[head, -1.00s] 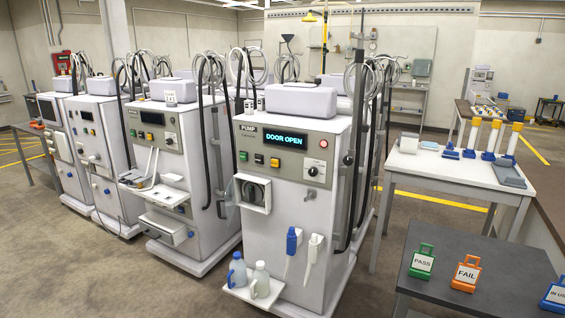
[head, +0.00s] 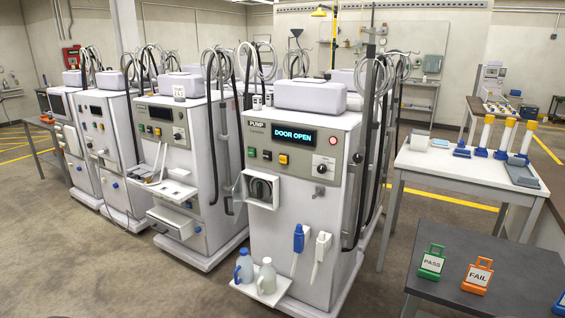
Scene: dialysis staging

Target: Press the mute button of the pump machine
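The pump machine (head: 305,215) is a white cabinet in the middle of the head view. Its lit display (head: 293,136) reads "DOOR OPEN" beside a "PUMP" label. Below the display are a green button (head: 252,152), a dark button (head: 267,155) and a yellow-orange button (head: 283,159). A round red button (head: 357,158) sits at the panel's right edge, and a dark knob (head: 321,168) is left of it. The lettering is too small to tell which one is mute. A round pump head (head: 261,189) shows on the front. Neither gripper is in view.
Similar machines (head: 183,160) stand close on the left. Jugs (head: 265,276) rest on the pump's low front shelf. A dark table (head: 455,260) with PASS and FAIL tags is at front right, and a white table (head: 455,167) behind it. Open floor lies in front.

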